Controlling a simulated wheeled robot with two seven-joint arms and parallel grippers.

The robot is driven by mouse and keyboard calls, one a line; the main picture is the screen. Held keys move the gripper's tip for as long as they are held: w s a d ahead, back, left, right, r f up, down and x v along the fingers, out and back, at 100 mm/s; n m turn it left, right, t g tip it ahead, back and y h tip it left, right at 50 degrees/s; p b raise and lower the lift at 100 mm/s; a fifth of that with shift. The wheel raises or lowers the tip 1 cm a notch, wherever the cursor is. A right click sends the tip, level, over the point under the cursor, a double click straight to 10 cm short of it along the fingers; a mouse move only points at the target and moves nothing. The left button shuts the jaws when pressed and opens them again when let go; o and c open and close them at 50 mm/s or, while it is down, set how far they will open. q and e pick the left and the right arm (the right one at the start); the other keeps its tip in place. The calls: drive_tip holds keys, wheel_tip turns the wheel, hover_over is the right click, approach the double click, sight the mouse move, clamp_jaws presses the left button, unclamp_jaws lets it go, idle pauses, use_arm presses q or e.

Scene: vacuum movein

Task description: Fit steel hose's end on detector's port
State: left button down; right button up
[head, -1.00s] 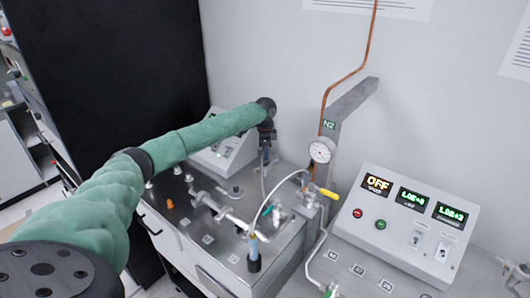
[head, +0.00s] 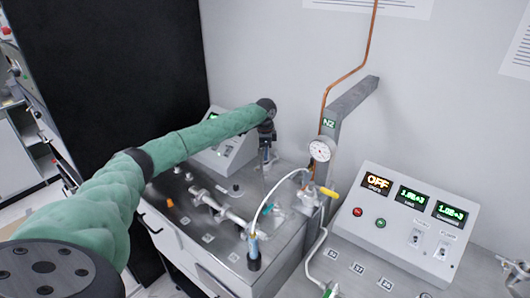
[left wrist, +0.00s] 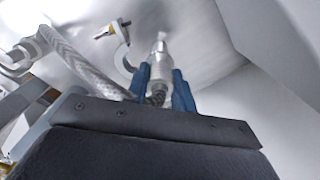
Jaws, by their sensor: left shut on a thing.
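My left gripper (head: 266,150) is above the back of the steel bench in the head view. In the left wrist view its blue fingers (left wrist: 163,88) are shut around the silver end of the steel hose (left wrist: 158,68). The end's narrower tip points away from the camera, and dark braid shows at its near side. A grey braided length (left wrist: 85,60) runs at the upper left of that view. In the head view the held end is small and partly hidden by the fingers. I cannot pick out the detector's port or tell whether the end touches it. My right gripper is not in view.
A white console with lit displays (head: 407,222) stands at right. A silver pipe fitting (head: 217,205), an orange cap (head: 169,203) and a black holder (head: 254,262) are on the bench (head: 190,225). A pressure gauge (head: 321,150) hangs on a post behind.

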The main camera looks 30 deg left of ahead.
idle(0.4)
use_arm(q)
drive_tip(key=c, duration=1.1)
unclamp_jaws()
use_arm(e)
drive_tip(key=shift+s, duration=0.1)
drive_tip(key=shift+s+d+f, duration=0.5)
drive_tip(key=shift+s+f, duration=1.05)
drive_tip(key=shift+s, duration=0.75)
use_arm(q)
drive_tip(key=shift+r, duration=0.2)
wheel_tip(320, 180, up, 6)
drive_tip(key=b, duration=0.3)
drive_tip(key=shift+f, duration=0.25)
drive_tip(key=shift+r, duration=0.9)
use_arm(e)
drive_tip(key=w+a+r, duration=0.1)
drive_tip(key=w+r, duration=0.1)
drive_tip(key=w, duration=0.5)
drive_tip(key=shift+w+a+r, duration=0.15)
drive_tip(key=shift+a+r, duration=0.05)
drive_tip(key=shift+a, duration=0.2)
